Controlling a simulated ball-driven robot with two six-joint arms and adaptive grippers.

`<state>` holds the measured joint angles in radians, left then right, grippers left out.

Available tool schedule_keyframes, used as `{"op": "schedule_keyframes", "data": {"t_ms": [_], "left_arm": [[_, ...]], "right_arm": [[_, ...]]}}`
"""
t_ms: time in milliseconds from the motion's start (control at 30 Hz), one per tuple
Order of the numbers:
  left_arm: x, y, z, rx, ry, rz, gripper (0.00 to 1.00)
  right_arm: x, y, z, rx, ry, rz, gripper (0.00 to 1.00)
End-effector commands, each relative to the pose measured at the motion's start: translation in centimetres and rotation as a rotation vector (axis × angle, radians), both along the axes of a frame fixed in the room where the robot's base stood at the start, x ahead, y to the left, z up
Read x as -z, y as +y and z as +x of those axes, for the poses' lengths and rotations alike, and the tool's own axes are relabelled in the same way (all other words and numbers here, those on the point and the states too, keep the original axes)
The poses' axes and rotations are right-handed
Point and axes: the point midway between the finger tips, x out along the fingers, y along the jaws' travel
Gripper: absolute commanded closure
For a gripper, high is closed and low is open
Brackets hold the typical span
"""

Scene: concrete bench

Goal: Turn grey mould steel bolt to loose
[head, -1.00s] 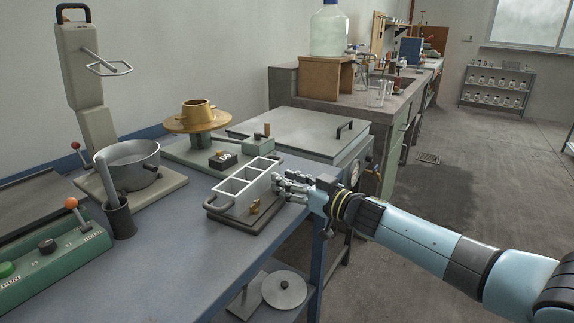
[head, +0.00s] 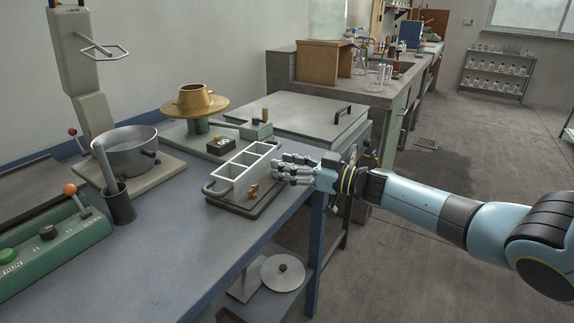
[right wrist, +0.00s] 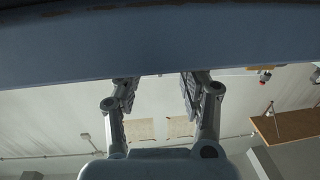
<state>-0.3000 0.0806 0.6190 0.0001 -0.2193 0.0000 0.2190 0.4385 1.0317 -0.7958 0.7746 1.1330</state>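The grey mould (head: 233,187) is a three-compartment block on a dark base plate on the blue bench. A brass-coloured fitting (head: 253,191) shows on its near long side. I cannot make out a steel bolt for certain; my fingers cover part of the mould's right end. My right gripper (head: 282,171) points left at that end, very close to it; contact cannot be told. In the right wrist view the two fingers (right wrist: 158,88) stand apart with nothing between them. My left gripper is not in view.
A metal pot (head: 131,151) and a dark cup (head: 119,204) stand left on the bench. A green control box (head: 55,241) is at the front left. A brass collar (head: 194,98) is behind the mould. The front middle of the bench is clear.

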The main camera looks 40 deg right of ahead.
Motion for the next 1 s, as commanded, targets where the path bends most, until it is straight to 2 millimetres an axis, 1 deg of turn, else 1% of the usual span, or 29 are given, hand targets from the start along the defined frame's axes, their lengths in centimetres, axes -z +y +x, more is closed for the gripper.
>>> {"op": "schedule_keyframes", "data": {"t_ms": [67,167,267,400,500,600,700,800,1000], "left_arm": [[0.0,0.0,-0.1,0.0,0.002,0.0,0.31],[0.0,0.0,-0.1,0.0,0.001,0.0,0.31],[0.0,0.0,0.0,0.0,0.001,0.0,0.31],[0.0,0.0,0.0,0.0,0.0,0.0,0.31],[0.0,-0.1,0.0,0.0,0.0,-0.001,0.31],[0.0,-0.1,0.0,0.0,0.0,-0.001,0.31],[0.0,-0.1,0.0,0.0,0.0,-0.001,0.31],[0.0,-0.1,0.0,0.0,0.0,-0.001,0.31],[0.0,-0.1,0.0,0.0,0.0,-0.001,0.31]], "right_arm": [[0.1,-0.2,-0.3,0.0,0.001,-0.002,0.58],[0.1,-0.7,-1.3,0.0,0.001,-0.002,0.58],[0.2,-1.7,-3.1,-0.001,0.004,-0.005,0.58],[0.2,-3.2,-6.0,-0.001,0.004,-0.005,0.58],[0.2,-4.2,-7.8,-0.001,0.005,-0.004,0.58],[0.1,-5.0,-9.2,-0.001,0.004,-0.002,0.58],[0.1,-5.5,-10.1,-0.001,0.002,-0.002,0.58],[0.0,-5.7,-10.5,-0.001,0.0,0.0,0.58],[0.0,-5.7,-10.6,0.0,0.0,0.0,0.58]]}}
